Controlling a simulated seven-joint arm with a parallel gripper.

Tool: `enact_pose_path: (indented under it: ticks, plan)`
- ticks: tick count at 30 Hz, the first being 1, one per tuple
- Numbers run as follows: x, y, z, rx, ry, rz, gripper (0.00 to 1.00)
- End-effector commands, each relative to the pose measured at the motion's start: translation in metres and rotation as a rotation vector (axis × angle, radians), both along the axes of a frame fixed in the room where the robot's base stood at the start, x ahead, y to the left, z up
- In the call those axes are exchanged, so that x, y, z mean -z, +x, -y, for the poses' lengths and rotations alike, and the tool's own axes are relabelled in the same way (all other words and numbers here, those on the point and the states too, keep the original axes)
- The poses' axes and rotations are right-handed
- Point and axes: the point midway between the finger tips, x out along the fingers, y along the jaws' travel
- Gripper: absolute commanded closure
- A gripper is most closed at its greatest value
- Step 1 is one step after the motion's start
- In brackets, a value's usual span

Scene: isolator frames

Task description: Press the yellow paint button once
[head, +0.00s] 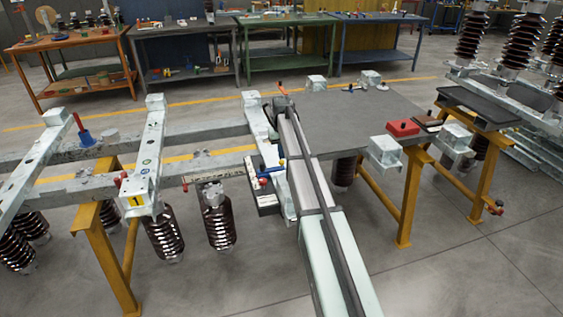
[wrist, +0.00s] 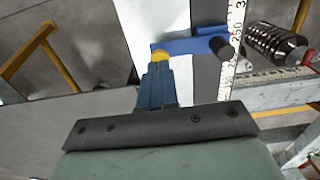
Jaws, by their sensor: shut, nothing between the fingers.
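In the wrist view, my gripper (wrist: 159,64) has its blue fingers shut together, with nothing between them. A small rounded yellow patch (wrist: 160,53), which looks like the yellow paint button, shows right at the fingertips. I cannot tell whether the fingers touch it or a small gap is left. In the head view, a small blue part (head: 270,170) shows beside the long pale beam; the yellow button and my fingertips cannot be made out there.
A ruler scale (wrist: 234,45) runs beside the blue bar. A dark ribbed insulator (wrist: 272,40) is at the right. In the head view, steel frames on yellow trestles (head: 412,195) surround the spot, with a red box (head: 403,128) on the right and workbenches behind.

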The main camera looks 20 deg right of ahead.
Motion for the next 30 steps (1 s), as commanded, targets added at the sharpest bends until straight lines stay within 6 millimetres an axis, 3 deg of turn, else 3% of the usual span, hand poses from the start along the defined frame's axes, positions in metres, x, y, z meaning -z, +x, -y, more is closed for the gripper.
enact_pose_path:
  ticks: [30]
  plan:
    - [0.016,0.0,0.0,0.0,0.0,0.0,1.0]
